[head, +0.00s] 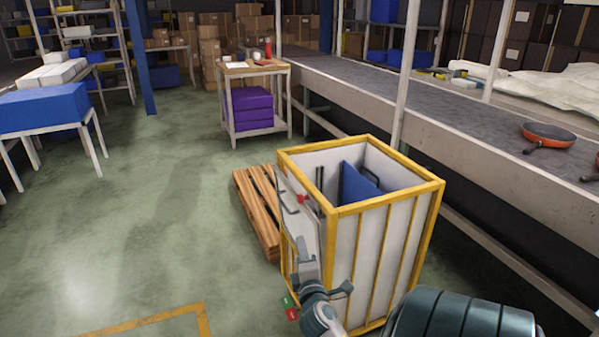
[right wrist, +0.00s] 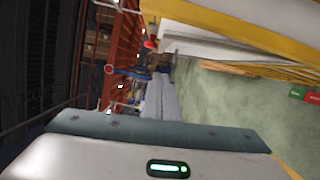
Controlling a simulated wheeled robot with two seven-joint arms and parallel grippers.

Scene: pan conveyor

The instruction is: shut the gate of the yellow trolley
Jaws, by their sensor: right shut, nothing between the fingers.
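The yellow trolley (head: 364,207) stands upright in front of me in the head view, a yellow frame with white panels and an open top. Its gate, a white panel (head: 299,212) with a dark handle, is on the left side. It looks a little out from the frame, but the exact gap is hard to tell. A red piece (head: 303,198) shows near the gate's top; a red piece also shows in the right wrist view (right wrist: 150,44). My right gripper (head: 301,244) is shut and empty beside the gate's outer face; contact is unclear. My left gripper is out of view.
A blue panel (head: 358,186) is inside the trolley. A wooden pallet (head: 258,212) lies behind its left side. The conveyor (head: 455,113), carrying an orange pan (head: 549,135), runs along the right. Open floor (head: 140,220) lies to the left.

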